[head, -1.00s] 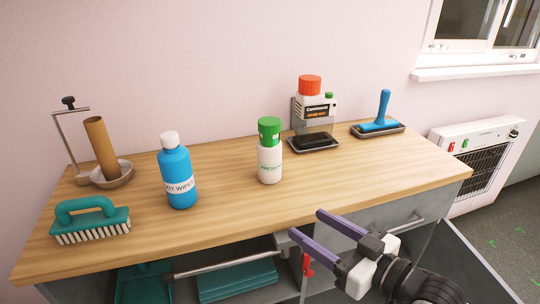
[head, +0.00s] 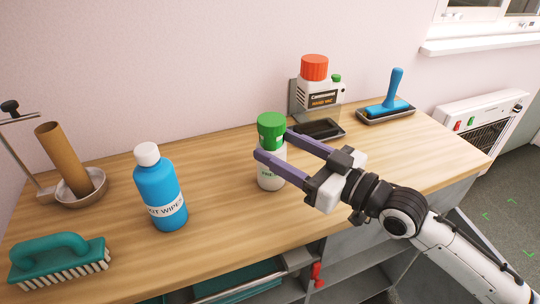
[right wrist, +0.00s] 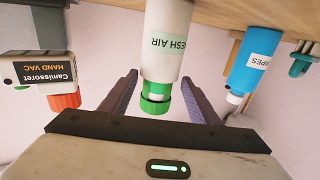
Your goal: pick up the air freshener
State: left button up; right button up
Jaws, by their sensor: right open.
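The air freshener is a white bottle with a green cap (head: 271,132), upright on the wooden table. In the right wrist view, the air freshener (right wrist: 166,50) appears upside down, its label reading "FRESH AIR". My right gripper (head: 272,146) is open, with its two purple fingers at the bottle's upper part. In the right wrist view the right gripper's fingers (right wrist: 160,95) stand on either side of the green cap, with gaps showing. One finger hides part of the bottle in the head view. My left gripper is not in view.
A blue wipes bottle (head: 160,188) stands to the left. A hand vac (head: 316,90) stands behind to the right, with a blue-handled tool (head: 390,95) beyond it. A green brush (head: 60,258) and a dish with a brown tube (head: 66,165) are at the left. The table front (head: 235,220) is clear.

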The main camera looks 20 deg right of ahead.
jog(key=shift+w+a, duration=0.35)
jog(key=shift+w, duration=0.3)
jog(key=x, duration=0.2)
jog(key=r+p+x, duration=0.1)
jog(key=x, duration=0.1)
jog(key=shift+w, duration=0.15)
jog(key=shift+w+a+f, duration=0.15)
jog(key=shift+w+a, duration=0.05)
jog(key=shift+w, duration=0.25)
grip_shut()
